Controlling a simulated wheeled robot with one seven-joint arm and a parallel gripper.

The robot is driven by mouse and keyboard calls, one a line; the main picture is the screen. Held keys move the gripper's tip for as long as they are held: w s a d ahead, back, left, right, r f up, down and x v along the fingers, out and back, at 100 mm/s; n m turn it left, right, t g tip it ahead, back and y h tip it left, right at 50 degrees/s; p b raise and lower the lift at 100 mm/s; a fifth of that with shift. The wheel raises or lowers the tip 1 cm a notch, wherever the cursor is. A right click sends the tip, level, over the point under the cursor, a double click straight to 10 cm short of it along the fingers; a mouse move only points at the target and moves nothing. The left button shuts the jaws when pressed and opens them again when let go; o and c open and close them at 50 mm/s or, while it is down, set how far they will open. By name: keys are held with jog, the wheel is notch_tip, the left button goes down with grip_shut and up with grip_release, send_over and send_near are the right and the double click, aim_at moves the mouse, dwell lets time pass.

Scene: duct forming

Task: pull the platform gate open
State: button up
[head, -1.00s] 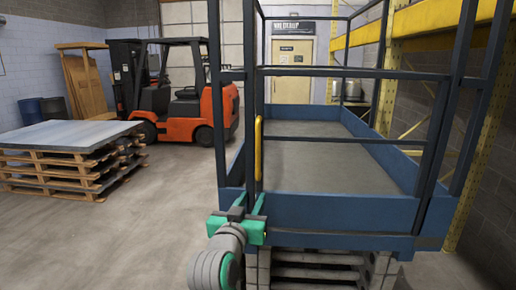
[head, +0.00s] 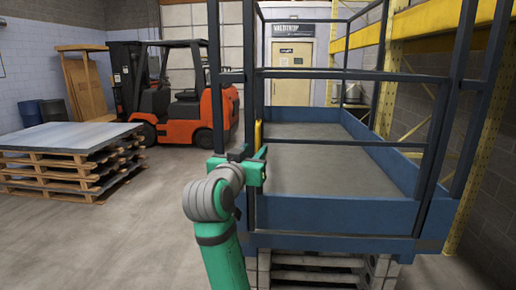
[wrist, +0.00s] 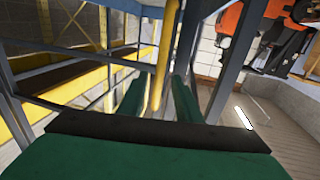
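The platform gate (head: 345,74) is a dark-framed section at the front of the blue platform (head: 330,213), and it looks closed. Its upright yellow handle (head: 258,136) is at the gate's left side, and it also shows in the wrist view (wrist: 162,55). My green gripper (head: 258,156) is at the handle's lower part in the head view. In the wrist view my gripper (wrist: 160,85) has its two fingers apart, with the yellow handle running between them. I see a narrow gap beside the handle, so the fingers do not look closed on it.
Stacked pallets (head: 75,165) topped with grey sheets stand at the left. An orange forklift (head: 180,90) is parked behind. Yellow racking (head: 425,40) lines the right wall. The concrete floor in front of and left of the platform is clear.

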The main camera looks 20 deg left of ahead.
aim_at(257, 148)
jog(key=shift+w+d, duration=0.25)
jog(key=shift+w, duration=1)
jog(key=shift+w+a, duration=0.3)
jog(key=shift+w, duration=0.3)
jog(key=shift+d, duration=0.15)
grip_shut()
